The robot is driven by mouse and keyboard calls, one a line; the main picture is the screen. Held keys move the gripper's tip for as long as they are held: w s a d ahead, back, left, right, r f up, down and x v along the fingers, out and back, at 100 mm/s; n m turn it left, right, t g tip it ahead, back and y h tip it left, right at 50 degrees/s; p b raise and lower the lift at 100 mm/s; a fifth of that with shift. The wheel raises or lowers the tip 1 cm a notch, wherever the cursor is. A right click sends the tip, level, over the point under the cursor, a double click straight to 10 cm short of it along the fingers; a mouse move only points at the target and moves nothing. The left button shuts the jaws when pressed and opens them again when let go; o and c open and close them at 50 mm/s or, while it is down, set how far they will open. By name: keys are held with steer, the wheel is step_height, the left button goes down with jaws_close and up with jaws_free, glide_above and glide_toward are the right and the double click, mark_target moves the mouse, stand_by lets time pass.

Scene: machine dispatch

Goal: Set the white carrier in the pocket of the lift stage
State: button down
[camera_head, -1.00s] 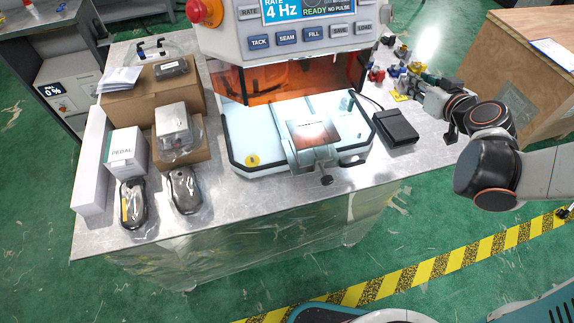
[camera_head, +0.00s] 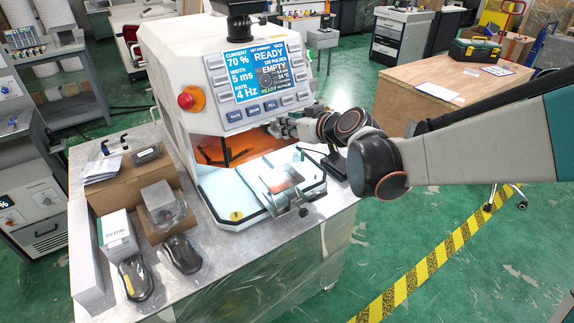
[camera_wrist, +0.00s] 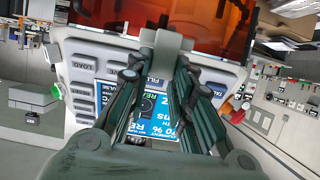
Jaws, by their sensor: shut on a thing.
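My gripper (camera_head: 280,128) is in front of the white machine, at the right of its orange window, above the lit work bay. In the wrist view my gripper (camera_wrist: 168,66) has its fingers together on a pale grey-white piece, which looks like the white carrier (camera_wrist: 166,44). The carrier is too small to make out clearly in the head view. The lift stage (camera_head: 284,186), a grey block with a coppery top, stands at the front of the bay, below my gripper and apart from it. Its pocket cannot be made out.
The machine (camera_head: 205,75) has a screen (camera_head: 255,72) reading READY and EMPTY, and a red stop button (camera_head: 188,99). Cardboard boxes (camera_head: 130,185) and two wrapped dark devices (camera_head: 182,253) fill the bench's left. A wooden crate (camera_head: 440,85) stands behind my arm.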

step_height(320, 180, down, 18)
steer(key=b, duration=0.6)
steer(key=shift+w+r, duration=0.1)
steer(key=shift+r, duration=0.05)
steer(key=c, duration=1.4)
jaws_free()
